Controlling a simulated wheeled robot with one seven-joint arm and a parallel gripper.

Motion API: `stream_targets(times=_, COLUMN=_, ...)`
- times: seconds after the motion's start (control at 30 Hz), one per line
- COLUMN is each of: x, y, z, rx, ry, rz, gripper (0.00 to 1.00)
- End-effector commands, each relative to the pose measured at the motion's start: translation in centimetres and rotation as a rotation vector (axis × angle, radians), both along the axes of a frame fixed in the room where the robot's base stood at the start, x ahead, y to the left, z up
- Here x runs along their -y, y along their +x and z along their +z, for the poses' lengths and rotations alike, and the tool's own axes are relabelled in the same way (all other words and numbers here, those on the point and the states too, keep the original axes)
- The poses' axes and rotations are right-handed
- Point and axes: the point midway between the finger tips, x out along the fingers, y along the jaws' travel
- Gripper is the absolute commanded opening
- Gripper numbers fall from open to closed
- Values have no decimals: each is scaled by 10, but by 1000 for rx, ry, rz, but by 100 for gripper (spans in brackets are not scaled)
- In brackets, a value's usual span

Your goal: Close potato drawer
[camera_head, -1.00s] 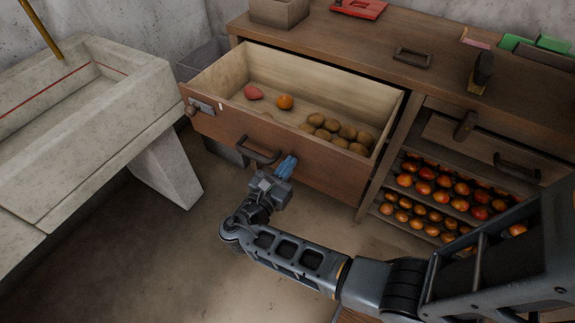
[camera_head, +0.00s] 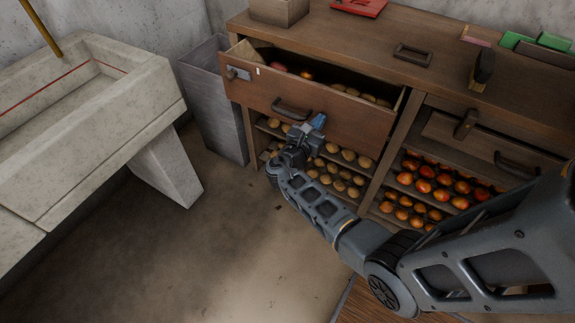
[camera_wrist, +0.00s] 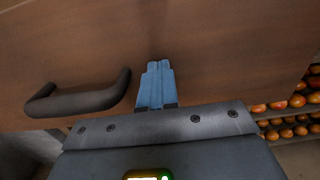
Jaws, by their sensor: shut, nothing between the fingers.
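The potato drawer (camera_head: 345,119) is a brown wooden drawer under the worktop, partly pulled out, with several potatoes and a few reddish items showing inside. Its dark handle (camera_head: 291,110) is on the front panel, and the handle also shows in the wrist view (camera_wrist: 78,98). My gripper (camera_head: 318,121) is shut and empty, just right of the handle. In the wrist view its blue fingertips (camera_wrist: 157,78) point at the drawer front and appear to be against it or very near. The back of the drawer is hidden under the worktop.
Shelves with potatoes (camera_head: 340,165) and with reddish-orange fruit or vegetables (camera_head: 440,185) lie below. A second drawer (camera_head: 490,150) is at the right. A grey bin (camera_head: 215,100) stands left of the cabinet, and a stone sink (camera_head: 95,110) is further left. The floor between is clear.

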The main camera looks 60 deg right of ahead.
Motion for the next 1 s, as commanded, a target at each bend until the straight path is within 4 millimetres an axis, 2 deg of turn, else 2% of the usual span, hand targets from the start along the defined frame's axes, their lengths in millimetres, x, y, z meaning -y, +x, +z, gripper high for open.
stream_targets(times=0.03, x=15, y=-1, z=-3, rx=2, ry=-1, rz=-7, gripper=0)
stream_targets(times=0.2, x=55, y=1, z=-4, rx=2, ry=-1, rz=-5, gripper=0)
stream_targets(times=0.4, x=89, y=2, z=-3, rx=1, ry=0, rz=-3, gripper=0)
stream_targets(times=0.5, x=100, y=3, z=-2, rx=0, ry=0, rz=-2, gripper=0)
stream_targets(times=0.6, x=107, y=4, z=-1, rx=0, ry=-1, rz=-1, gripper=0)
stream_targets(times=1.0, x=99, y=3, z=0, rx=-1, ry=0, rz=1, gripper=0)
